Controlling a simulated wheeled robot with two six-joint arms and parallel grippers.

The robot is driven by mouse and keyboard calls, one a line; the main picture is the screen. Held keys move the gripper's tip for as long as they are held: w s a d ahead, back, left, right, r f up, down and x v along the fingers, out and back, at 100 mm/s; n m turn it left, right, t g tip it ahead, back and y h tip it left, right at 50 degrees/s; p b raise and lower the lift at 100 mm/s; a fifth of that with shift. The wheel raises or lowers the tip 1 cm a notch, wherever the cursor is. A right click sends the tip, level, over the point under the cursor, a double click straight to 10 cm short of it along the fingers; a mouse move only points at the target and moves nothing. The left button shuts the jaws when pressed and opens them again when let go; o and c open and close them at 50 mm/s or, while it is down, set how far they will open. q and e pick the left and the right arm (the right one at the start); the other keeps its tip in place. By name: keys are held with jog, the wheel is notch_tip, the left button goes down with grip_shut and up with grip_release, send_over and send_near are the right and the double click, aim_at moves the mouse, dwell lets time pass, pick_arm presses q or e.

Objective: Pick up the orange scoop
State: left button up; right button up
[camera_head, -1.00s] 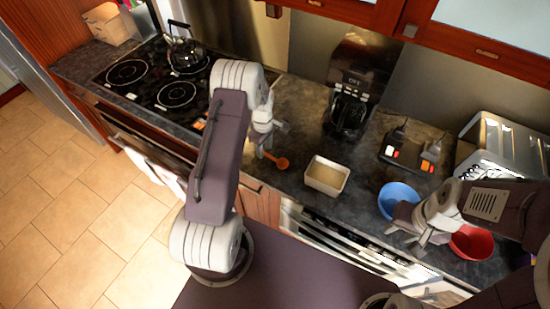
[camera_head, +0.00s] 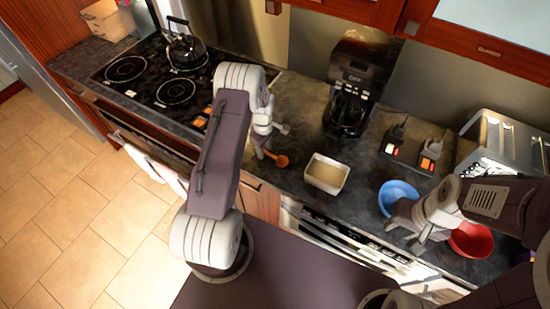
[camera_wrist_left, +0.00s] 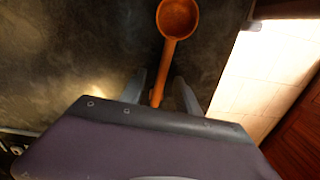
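The orange scoop (camera_head: 281,160) lies on the dark countertop beside the white square container. In the left wrist view its round bowl (camera_wrist_left: 178,18) points away from me, and its handle runs back toward my gripper. My left gripper (camera_head: 272,142) is low by the handle end of the scoop. In the left wrist view its two fingers (camera_wrist_left: 160,92) stand apart on either side of the handle, with gaps showing, so it is open. My right gripper (camera_head: 404,236) is near the blue and red bowls, with its fingers apart and nothing visible between them.
The white container (camera_head: 326,175) stands just right of the scoop. A coffee maker (camera_head: 352,85) is behind it. A blue bowl (camera_head: 397,192), a red bowl (camera_head: 472,240) and a toaster (camera_head: 505,145) are to the right. A kettle (camera_head: 185,48) sits on the stove at left.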

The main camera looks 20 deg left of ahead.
aim_at(265, 150)
pick_arm(q)
grip_shut()
jog(key=shift+r, duration=0.15)
jog(key=shift+r+p, duration=0.3)
jog(key=shift+p, duration=0.05)
notch_tip(265, 150, up, 4)
jog(key=shift+w+f+b, duration=0.1)
jog(key=shift+f+b, duration=0.15)
jog(key=shift+b, duration=0.95)
jog(key=s+d+r+b, duration=0.2)
jog(key=d+r, duration=0.5)
jog(key=d, duration=0.4)
jog(key=shift+d+b, duration=0.3)
jog(key=shift+b, duration=0.1)
